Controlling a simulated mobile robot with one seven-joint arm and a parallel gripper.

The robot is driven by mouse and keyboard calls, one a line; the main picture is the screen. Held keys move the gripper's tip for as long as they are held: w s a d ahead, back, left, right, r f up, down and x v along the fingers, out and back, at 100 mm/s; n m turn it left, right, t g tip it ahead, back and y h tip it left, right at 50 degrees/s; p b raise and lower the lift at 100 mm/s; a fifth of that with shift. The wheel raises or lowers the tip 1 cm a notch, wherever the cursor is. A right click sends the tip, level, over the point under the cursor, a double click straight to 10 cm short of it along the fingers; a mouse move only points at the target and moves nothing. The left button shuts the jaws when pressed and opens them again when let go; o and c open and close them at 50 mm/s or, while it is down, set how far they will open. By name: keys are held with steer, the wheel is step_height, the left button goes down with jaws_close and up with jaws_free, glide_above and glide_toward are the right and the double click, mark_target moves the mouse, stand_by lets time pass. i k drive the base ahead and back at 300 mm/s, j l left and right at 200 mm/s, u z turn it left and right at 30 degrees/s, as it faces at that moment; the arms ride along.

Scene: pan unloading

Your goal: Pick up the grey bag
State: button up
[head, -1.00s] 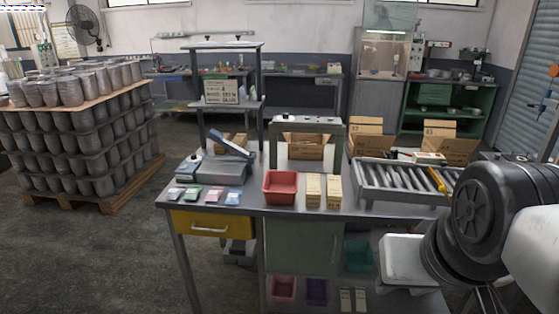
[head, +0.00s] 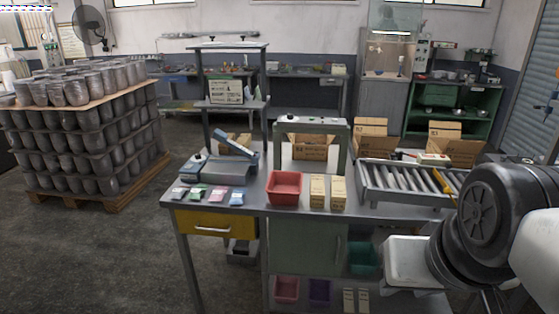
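Several small flat bags lie in a row on the grey workbench (head: 262,207), near its front left edge. The leftmost bag (head: 179,193) looks greyish-blue and may be the grey one; its colour is hard to tell at this size. To its right lie a green bag (head: 197,193), a pink bag (head: 217,198) and a light blue bag (head: 237,198). All lie apart from each other on the bench top. My arm shows at the right edge, well away from the bags. My gripper is out of view.
A sealing machine (head: 228,168) stands behind the bags. A red bin (head: 284,188) and tan boxes (head: 327,192) stand to their right, then a roller conveyor (head: 405,182). A pallet of wrapped pots (head: 85,135) stands at left. The floor before the pallet is clear.

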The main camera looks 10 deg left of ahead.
mark_target(177, 193)
steer(key=i+j+u, duration=0.2)
steer(key=i+j, duration=0.5)
steer(key=j, duration=0.45)
steer(key=i+j+u, duration=0.15)
steer(key=i+j, duration=0.6)
steer(key=j, duration=0.25)
steer(key=i+j+u, duration=0.2)
steer(key=i+j, duration=0.6)
steer(key=j, duration=0.1)
